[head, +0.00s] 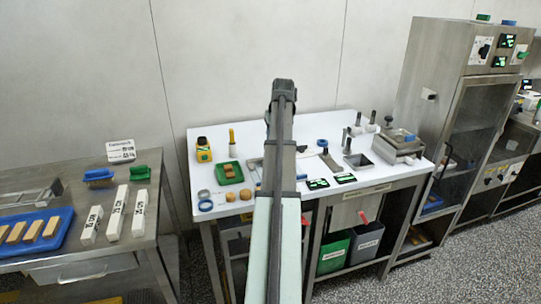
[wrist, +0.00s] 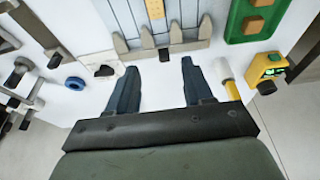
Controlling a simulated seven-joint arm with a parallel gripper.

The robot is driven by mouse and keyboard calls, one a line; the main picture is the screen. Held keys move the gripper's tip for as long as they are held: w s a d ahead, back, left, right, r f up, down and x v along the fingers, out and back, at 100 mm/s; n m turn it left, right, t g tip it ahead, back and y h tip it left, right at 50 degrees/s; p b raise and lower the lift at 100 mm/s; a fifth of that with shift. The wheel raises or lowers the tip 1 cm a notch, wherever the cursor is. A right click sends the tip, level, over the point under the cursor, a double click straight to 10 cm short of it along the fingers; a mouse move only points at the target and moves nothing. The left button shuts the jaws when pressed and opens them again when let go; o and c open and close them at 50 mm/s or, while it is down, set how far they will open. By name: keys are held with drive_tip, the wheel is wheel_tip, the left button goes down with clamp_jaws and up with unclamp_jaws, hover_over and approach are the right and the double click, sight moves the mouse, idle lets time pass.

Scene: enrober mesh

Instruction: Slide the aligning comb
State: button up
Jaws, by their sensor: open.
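In the wrist view, a pale grey comb (wrist: 160,53) with several pointed teeth lies across the near end of a tray of parallel lanes (wrist: 126,16). Tan pieces (wrist: 155,8) show in the lanes between the teeth. My gripper (wrist: 158,72) is open and empty, with its two dark blue fingers apart. The fingertips are just on the near side of the comb's bar in the picture; I cannot tell their height above the table. In the head view my arm hides the comb and the gripper; only part of a grey frame shows beside it.
A green tray (wrist: 239,26) with tan pieces lies right of the lanes. A yellow-handled tool (wrist: 233,90) is close to the right finger, with a yellow device (wrist: 265,68) beyond. A blue ring (wrist: 75,83) and metal tools lie left. White table (head: 205,178) is bare in places.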

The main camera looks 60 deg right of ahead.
drive_tip(key=shift+t+h, duration=0.4)
drive_tip(key=x, duration=0.4)
drive_tip(key=w+d+x, duration=0.1)
drive_tip(key=x, duration=0.4)
drive_tip(key=w+d+r+x, duration=0.1)
drive_tip(key=x, duration=0.3)
drive_tip(key=shift+w+d+f, duration=0.15)
drive_tip(key=shift+w+f, duration=0.05)
drive_tip(key=shift+f, duration=0.05)
clamp_jaws()
